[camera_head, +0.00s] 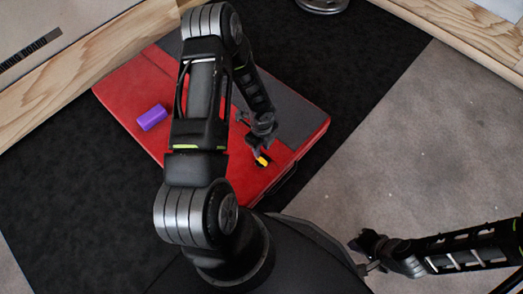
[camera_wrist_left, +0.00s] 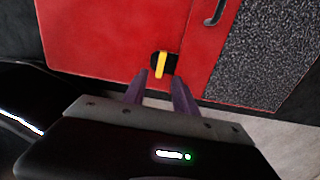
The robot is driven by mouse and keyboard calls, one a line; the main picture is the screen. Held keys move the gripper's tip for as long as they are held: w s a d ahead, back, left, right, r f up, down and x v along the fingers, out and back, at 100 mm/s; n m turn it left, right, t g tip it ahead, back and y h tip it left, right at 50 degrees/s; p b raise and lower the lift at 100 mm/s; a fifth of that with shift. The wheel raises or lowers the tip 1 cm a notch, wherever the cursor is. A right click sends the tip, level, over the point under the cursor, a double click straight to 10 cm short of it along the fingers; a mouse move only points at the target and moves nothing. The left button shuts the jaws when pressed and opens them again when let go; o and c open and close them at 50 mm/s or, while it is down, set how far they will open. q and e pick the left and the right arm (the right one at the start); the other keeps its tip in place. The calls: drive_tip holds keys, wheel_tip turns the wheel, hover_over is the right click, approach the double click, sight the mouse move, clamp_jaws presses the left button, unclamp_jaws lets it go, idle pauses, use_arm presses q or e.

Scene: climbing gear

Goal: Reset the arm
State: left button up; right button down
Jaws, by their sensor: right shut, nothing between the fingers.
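My left gripper (camera_head: 259,143) hangs over the red and grey pad at the end of my left arm. In the left wrist view its two purplish fingers (camera_wrist_left: 160,80) stand apart with nothing seen between them. A small yellow and black object (camera_head: 262,160) lies on the red part of the pad, just beyond the left fingertips; it also shows in the left wrist view (camera_wrist_left: 162,65). I cannot tell what it is. My right gripper (camera_head: 364,247) is shut and empty at the lower right, over the grey floor and away from the pad.
The pad (camera_head: 300,148) lies on black matting (camera_head: 70,190). A purple block (camera_head: 152,117) sits on its left part. Wooden edges (camera_head: 110,45) run along the upper left and upper right. A round metallic thing (camera_head: 322,5) is at the top. Grey floor (camera_head: 430,130) at right is open.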

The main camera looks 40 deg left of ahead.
use_arm(q)
drive_tip(key=shift+r, duration=0.25)
idle(0.4)
